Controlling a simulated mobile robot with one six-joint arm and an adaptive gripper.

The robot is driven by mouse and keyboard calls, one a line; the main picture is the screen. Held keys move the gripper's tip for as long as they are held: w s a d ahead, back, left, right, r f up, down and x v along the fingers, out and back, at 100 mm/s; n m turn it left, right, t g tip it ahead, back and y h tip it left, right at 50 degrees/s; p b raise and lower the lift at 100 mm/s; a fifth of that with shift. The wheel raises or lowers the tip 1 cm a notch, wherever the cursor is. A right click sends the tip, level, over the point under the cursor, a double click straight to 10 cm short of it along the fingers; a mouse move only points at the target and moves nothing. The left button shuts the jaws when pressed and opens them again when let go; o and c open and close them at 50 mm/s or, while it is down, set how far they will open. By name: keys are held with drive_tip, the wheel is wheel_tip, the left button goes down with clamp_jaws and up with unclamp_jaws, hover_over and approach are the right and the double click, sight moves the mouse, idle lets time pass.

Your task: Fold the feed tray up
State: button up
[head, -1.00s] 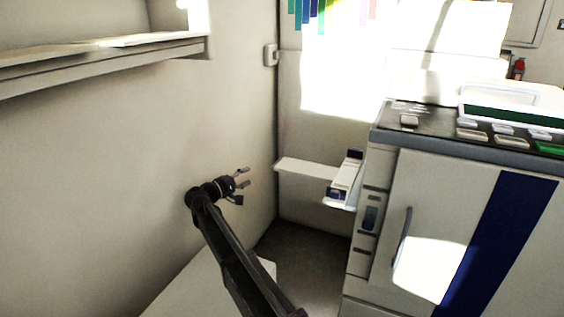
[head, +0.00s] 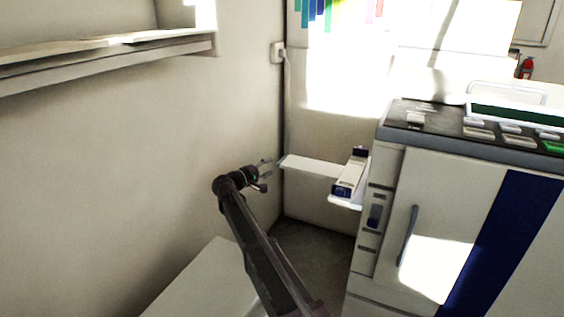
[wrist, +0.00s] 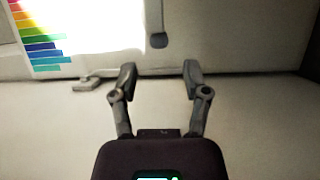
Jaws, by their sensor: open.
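The tray cannot be made out for sure in the wrist view.
A wall shelf (head: 110,60) is at upper left. A low white surface (head: 205,283) lies below my arm. A wall box with a cord (head: 277,52) hangs in the corner.

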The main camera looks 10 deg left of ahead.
sight(283, 159)
drive_tip(key=x, duration=0.7)
drive_tip(key=shift+w+d, duration=0.1)
